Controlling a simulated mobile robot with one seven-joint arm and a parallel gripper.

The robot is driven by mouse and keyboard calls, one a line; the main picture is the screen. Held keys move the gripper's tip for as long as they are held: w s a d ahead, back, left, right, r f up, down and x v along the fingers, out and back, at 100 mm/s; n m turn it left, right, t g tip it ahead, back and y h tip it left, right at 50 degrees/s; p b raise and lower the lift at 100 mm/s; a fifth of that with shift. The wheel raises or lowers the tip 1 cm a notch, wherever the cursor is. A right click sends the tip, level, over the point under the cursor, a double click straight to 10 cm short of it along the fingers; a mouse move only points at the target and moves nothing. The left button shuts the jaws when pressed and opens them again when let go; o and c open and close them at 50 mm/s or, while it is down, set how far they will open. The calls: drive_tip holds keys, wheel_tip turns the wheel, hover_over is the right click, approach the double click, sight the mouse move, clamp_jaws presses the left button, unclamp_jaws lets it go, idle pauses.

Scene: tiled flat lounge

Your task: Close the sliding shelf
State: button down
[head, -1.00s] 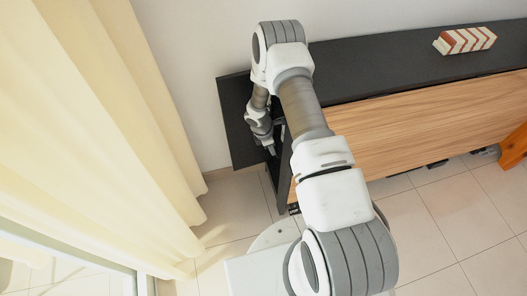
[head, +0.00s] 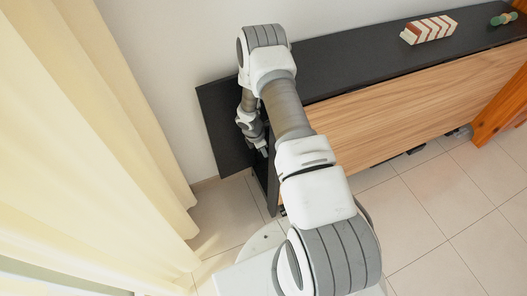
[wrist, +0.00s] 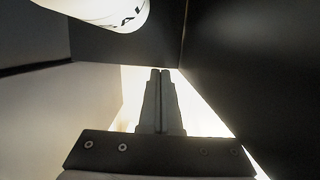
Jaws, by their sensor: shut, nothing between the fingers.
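A long black shelf unit (head: 355,62) with a wood-grain front panel (head: 400,118) stands along the wall in the head view. At its left end a black panel (head: 218,125) juts out past the wooden front, with a dark open side beside it. My gripper (head: 262,150) is low at this left end, near the dark side; the arm partly hides the spot. In the wrist view my gripper's fingers (wrist: 161,72) are together and empty. A dark panel (wrist: 265,75) is on their right and a grey surface (wrist: 60,110) on their left. Contact cannot be told.
A red-and-white striped block (head: 429,29) and a small green object (head: 503,18) lie on the black top. A cream curtain (head: 90,130) hangs at left. An orange wooden piece (head: 500,108) stands at right. Tiled floor (head: 430,210) is clear in front.

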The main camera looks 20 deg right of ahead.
drive_tip(key=a+r+p, duration=0.2)
drive_tip(key=a+r, duration=0.4)
drive_tip(key=r, duration=0.3)
drive_tip(key=shift+a+r+p, duration=0.25)
drive_tip(key=shift+r+p, duration=0.05)
drive_tip(key=shift+r, duration=0.05)
